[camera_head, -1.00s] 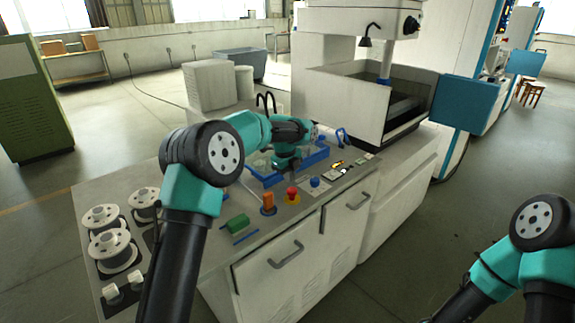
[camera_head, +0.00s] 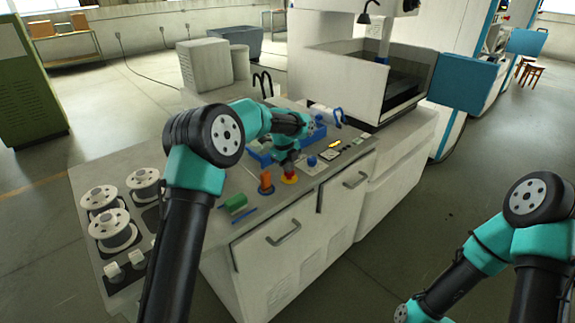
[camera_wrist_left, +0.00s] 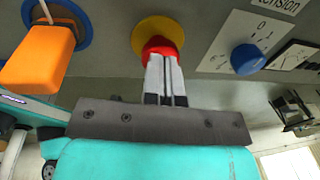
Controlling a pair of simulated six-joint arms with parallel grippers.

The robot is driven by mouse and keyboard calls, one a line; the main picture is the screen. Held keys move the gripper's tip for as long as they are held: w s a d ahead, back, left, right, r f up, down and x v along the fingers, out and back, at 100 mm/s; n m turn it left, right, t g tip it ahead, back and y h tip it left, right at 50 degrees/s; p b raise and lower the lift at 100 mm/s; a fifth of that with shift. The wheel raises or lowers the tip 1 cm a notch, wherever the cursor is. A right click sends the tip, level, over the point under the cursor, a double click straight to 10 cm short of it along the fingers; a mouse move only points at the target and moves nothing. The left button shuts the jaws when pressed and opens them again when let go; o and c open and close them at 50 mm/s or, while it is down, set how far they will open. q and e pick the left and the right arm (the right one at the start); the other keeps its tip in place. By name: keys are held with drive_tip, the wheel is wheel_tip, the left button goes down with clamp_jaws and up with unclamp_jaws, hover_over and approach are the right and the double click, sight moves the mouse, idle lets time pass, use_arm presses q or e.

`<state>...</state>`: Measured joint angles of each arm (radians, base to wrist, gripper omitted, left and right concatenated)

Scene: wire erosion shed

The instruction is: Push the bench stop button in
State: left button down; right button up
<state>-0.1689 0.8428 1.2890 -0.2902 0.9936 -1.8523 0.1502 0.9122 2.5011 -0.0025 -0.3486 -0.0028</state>
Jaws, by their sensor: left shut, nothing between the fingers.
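The bench stop button is a red cap (camera_wrist_left: 163,45) on a round yellow base (camera_wrist_left: 150,27) in the left wrist view. In the head view its yellow base (camera_head: 289,180) shows on the bench top near the front edge, the cap mostly hidden by my gripper. My left gripper (camera_head: 288,168) is right above it, pointing down. In the left wrist view its shut, empty fingers (camera_wrist_left: 165,62) overlap the near part of the red cap; I cannot tell for sure if they touch it, or how deep the cap sits. My right gripper is out of view.
An orange block-shaped part (camera_head: 265,183) stands just left of the button. A blue knob (camera_head: 311,161) is to its right. A green block (camera_head: 236,204) and wire spools (camera_head: 115,229) lie farther left. A blue tray (camera_head: 256,158) is behind.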

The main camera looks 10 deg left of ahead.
use_arm(q)
drive_tip(key=shift+s+f, duration=0.1)
drive_tip(key=shift+f, duration=0.7)
wheel_tip(320, 180, up, 15)
drive_tip(key=a, duration=0.1)
drive_tip(key=shift+s+a+r, duration=0.2)
drive_tip(key=shift+s+a, duration=0.1)
